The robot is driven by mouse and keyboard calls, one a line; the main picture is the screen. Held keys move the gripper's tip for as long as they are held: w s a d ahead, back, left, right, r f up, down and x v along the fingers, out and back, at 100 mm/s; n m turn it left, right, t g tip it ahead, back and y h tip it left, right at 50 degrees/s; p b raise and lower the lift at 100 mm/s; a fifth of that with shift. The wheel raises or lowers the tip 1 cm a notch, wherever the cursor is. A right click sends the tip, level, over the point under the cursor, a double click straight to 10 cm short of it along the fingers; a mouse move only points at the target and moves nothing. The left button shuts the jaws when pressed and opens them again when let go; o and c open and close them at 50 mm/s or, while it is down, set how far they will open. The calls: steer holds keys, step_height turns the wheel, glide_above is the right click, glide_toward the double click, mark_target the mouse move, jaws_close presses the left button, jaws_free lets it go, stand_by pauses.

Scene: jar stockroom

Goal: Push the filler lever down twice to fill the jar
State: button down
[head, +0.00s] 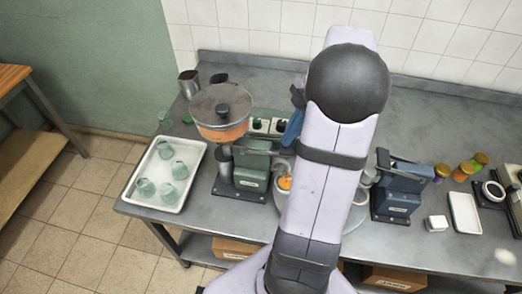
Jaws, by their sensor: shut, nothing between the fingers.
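The filler stands left of my arm, with a lidded hopper (221,106) showing orange contents and a grey-green body (252,165) on a dark base. A grey metal cylinder (225,163) is below the hopper. A small container with orange in it (284,182) is beside the filler, partly hidden by my arm; I cannot tell if it is the jar. A blue piece (291,128) shows behind my arm; I cannot tell if it is the lever. My gripper is hidden behind my arm.
A white tray (139,197) with several pale green jars is at the left bench edge. A dark blue-grey machine (400,190) stands right of my arm. Lidded jars (462,172), a white tray (465,213) and a small white box (436,223) are further right. The back right bench is clear.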

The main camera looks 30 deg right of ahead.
steer(key=shift+s+f+b, duration=0.15)
steer(key=shift+f+b, duration=1.3)
steer(key=shift+f, duration=0.6)
steer(key=shift+d+r, duration=0.1)
steer(key=shift+r, duration=0.05)
steer(key=shift+r+p, duration=2.25)
steer(key=shift+r, duration=0.65)
steer(key=shift+f, duration=0.2)
